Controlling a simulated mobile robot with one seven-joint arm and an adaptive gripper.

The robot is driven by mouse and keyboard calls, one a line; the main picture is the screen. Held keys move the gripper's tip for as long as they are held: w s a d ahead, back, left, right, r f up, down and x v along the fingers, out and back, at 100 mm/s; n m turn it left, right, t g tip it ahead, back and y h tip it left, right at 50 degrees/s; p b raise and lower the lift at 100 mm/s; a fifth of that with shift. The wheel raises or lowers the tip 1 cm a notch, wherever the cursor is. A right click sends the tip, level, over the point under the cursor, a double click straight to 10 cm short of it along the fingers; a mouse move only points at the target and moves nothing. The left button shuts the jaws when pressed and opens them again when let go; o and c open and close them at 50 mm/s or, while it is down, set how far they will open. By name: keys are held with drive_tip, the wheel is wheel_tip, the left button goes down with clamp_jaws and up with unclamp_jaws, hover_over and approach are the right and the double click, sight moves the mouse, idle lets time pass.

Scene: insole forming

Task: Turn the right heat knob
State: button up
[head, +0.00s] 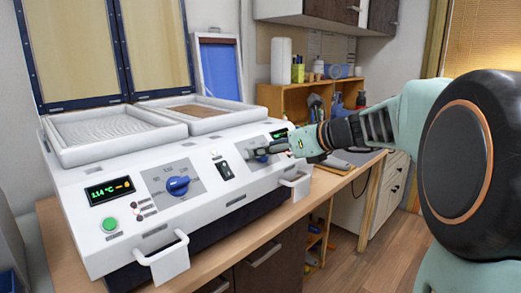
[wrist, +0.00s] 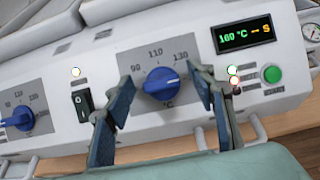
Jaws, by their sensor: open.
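The right heat knob (wrist: 160,84) is blue, on a grey dial plate marked 90, 110 and 130. My gripper (wrist: 162,87) is open, with one finger on each side of this knob. I cannot tell whether either finger touches it. In the head view my gripper (head: 262,152) is at the right dial on the machine's front panel and hides most of the knob. The display (wrist: 244,34) beside the dial reads 160 °C.
The left blue knob (head: 178,186) and a black rocker switch (wrist: 85,103) are to the left of the right dial. A green button (wrist: 272,74) and small lamps are to its right. White handles (head: 167,258) stick out in front. Two trays (head: 112,153) lie on top.

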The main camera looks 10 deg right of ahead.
drive_tip(key=c, duration=1.2)
drive_tip(key=shift+o, duration=0.2)
